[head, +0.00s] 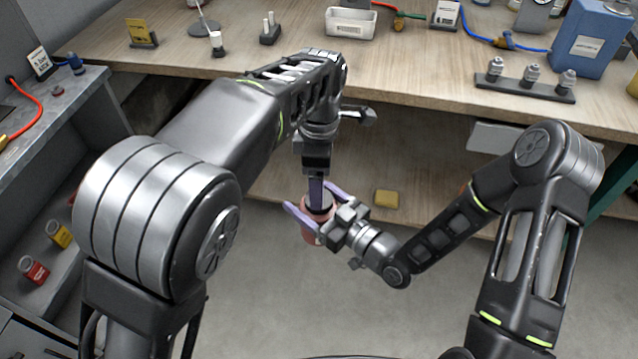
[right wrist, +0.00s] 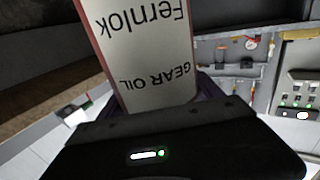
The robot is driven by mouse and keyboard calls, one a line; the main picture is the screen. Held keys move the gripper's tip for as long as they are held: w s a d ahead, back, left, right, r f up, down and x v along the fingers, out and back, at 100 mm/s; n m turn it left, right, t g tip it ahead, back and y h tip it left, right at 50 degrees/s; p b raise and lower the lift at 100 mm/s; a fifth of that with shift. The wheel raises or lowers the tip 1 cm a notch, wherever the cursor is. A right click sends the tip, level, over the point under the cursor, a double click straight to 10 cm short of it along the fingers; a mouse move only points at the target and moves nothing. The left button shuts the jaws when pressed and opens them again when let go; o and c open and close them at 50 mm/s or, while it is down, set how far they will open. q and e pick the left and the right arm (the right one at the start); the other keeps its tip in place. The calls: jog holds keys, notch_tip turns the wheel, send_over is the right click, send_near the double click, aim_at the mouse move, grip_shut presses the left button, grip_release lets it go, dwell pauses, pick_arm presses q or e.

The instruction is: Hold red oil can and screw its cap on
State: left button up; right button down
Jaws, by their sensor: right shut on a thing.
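The red oil can (head: 308,234) is held off the floor in the middle of the head view. In the right wrist view its pale label (right wrist: 145,50) reads "GEAR OIL Fernlok" upside down. My right gripper (head: 310,207) is shut on the can, one purple finger on either side. My left gripper (head: 317,192) points down onto the can's top from above. A dark and pale cap (head: 320,205) shows at its fingertips. The left fingers are seen edge-on, so their grip on the cap is unclear. The joint between cap and can is partly hidden.
A wooden workbench (head: 420,85) spans the back, with a white tray (head: 350,22), a blue canister (head: 590,42) and a fitting rack (head: 530,82). A yellow block (head: 386,199) lies on the lower shelf. A grey shelf unit with small cans (head: 33,270) stands left. The front floor is clear.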

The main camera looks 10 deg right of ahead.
aim_at(319, 217)
pick_arm(q)
jog(key=shift+c, duration=0.4)
jog(key=shift+r+n, duration=1.6)
jog(key=shift+r, duration=0.15)
jog(key=shift+f, duration=4.05)
jog(key=c, duration=1.4)
jog(key=m, duration=0.3)
jog(key=shift+c, duration=0.2)
